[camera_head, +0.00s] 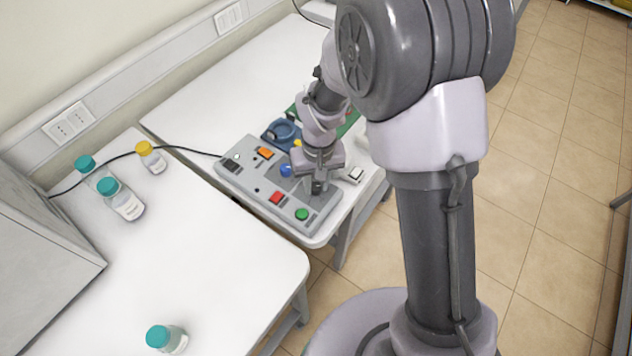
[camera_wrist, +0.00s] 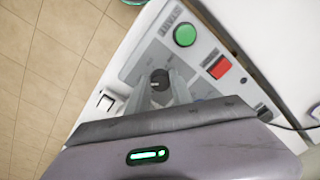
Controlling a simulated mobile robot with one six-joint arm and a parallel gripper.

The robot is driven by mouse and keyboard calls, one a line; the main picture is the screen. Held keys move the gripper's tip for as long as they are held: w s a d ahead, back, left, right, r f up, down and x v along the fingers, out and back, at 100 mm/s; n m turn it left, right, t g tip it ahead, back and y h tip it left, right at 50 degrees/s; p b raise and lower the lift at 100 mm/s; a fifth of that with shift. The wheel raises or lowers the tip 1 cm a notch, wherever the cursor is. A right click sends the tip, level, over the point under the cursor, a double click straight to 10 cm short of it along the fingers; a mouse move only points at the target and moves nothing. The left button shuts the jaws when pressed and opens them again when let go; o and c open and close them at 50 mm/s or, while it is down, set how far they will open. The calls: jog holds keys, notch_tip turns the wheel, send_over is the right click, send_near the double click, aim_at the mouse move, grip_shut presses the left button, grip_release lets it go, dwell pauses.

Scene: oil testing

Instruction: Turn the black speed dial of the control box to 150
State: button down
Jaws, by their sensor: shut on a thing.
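The grey control box (camera_head: 243,170) lies on the white table near its front edge. In the wrist view its panel (camera_wrist: 195,48) shows a black dial (camera_wrist: 160,78) on a darker grey area. My gripper (camera_head: 316,188) points down at the box in the head view, and its fingers (camera_wrist: 160,90) reach the dial in the wrist view. The fingers are closed on the dial, one on each side. The dial is mostly hidden in the head view. The scale around it and the setting cannot be read.
A green button (camera_wrist: 185,35), also in the head view (camera_head: 302,214), and a red switch (camera_wrist: 218,67) sit close to the dial. An orange switch (camera_head: 265,153) and a blue knob (camera_head: 286,170) are farther along.

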jog(key=m+b, duration=0.2)
jog(key=m, duration=0.3)
jog(key=shift+m, duration=0.3)
jog(key=m+b, duration=0.2)
jog(key=m, duration=0.3)
jog(key=shift+a+m, duration=0.1)
jog(key=shift+m, duration=0.3)
jog(key=shift+m+b, duration=0.3)
jog(key=shift+b, duration=0.05)
jog(key=c, duration=1.1)
grip_release()
jog(key=shift+c, duration=0.2)
jog(key=shift+r, duration=0.1)
